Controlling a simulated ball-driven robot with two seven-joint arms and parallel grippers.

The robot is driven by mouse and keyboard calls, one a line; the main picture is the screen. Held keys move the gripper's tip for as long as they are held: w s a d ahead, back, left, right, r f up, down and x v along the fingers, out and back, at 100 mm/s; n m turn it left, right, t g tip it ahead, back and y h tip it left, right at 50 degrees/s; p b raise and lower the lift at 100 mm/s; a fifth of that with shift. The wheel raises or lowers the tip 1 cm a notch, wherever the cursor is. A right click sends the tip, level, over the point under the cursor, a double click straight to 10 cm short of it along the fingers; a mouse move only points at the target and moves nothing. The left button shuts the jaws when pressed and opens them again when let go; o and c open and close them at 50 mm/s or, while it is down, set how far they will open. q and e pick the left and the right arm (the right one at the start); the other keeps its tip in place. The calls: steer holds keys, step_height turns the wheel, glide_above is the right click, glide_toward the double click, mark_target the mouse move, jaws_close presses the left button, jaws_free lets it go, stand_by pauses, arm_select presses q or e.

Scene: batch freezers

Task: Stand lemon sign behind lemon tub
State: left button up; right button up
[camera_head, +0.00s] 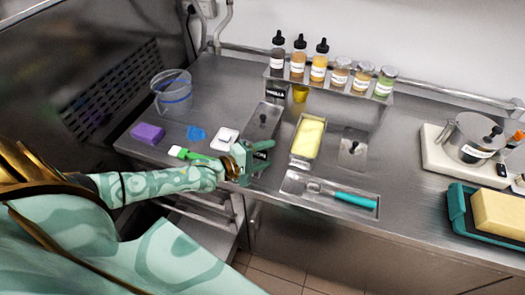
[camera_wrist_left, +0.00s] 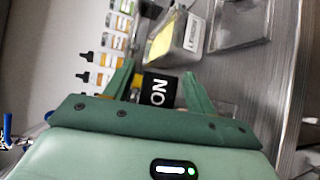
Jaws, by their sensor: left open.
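The lemon tub (camera_head: 307,138) is an open metal pan of pale yellow contents set in the counter; it also shows in the left wrist view (camera_wrist_left: 190,38) with a white label. My left gripper (camera_head: 268,154) is open, low over the counter to the left of the tub's near end. In the left wrist view, a black sign (camera_wrist_left: 158,90) with white letters, partly readable as "ON", stands between the spread fingers (camera_wrist_left: 157,68). I cannot tell whether they touch it. Its lower part is hidden, and the gripper hides it in the head view. My right gripper is out of view.
A black vanilla sign (camera_head: 275,93) stands behind a lidded tub (camera_head: 264,120). Bottles and jars line a back shelf (camera_head: 330,86). A tray (camera_head: 300,184) with a teal-handled scoop (camera_head: 355,199) lies in front.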

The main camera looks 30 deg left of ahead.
arm_select(q)
steer(key=shift+s+r, duration=0.15)
steer(key=shift+r, duration=0.05)
steer(key=p+v, duration=0.1)
steer(key=v, duration=1)
steer(key=shift+s+a+p, duration=0.25)
steer(key=shift+s+p, duration=0.05)
steer(key=shift+p, duration=0.1)
